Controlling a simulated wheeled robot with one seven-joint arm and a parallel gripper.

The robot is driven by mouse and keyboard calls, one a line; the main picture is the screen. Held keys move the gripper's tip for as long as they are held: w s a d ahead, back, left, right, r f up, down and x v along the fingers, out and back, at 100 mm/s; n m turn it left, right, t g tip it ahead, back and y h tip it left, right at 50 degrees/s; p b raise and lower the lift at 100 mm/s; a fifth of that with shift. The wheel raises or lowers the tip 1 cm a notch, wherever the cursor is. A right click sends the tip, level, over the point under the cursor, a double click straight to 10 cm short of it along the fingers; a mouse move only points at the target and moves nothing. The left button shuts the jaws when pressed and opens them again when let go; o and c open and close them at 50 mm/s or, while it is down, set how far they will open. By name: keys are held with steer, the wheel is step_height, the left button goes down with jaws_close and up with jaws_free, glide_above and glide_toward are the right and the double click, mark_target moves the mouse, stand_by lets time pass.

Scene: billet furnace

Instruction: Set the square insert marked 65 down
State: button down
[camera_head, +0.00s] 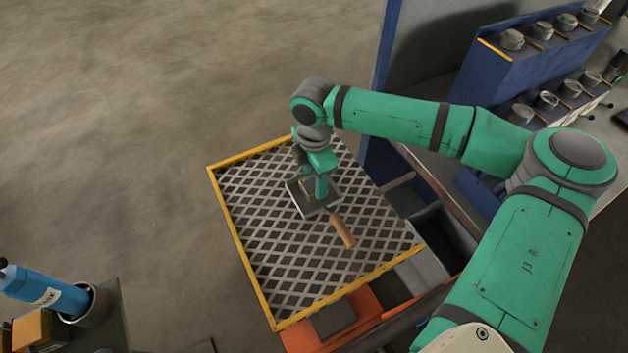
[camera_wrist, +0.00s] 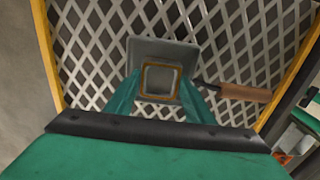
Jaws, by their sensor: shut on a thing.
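The square insert is a flat grey plate (camera_head: 308,206) with a raised square frame edged in brass; it also shows in the wrist view (camera_wrist: 160,50). No number 65 is readable on it. My gripper (camera_head: 321,190) points down and is shut on the insert's raised frame; in the wrist view its green fingers (camera_wrist: 160,97) stand at either side of the frame. The insert is over the middle of a metal mesh platform (camera_head: 275,262) with yellow edges. I cannot tell whether it touches the mesh.
A tool's wooden handle (camera_head: 343,231) lies on the mesh beside the insert, its dark shank running towards the plate. Open mesh surrounds them. A blue rack (camera_head: 490,75) with several round parts stands at the upper right. A blue bottle (camera_head: 45,290) is at the lower left.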

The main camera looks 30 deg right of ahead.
mark_target(314, 183)
steer(key=shift+f, duration=0.5)
steer(key=shift+f, duration=0.15)
steer(key=c, duration=0.8)
jaws_free()
steer(key=shift+c, duration=0.2)
step_height(314, 183, up, 12)
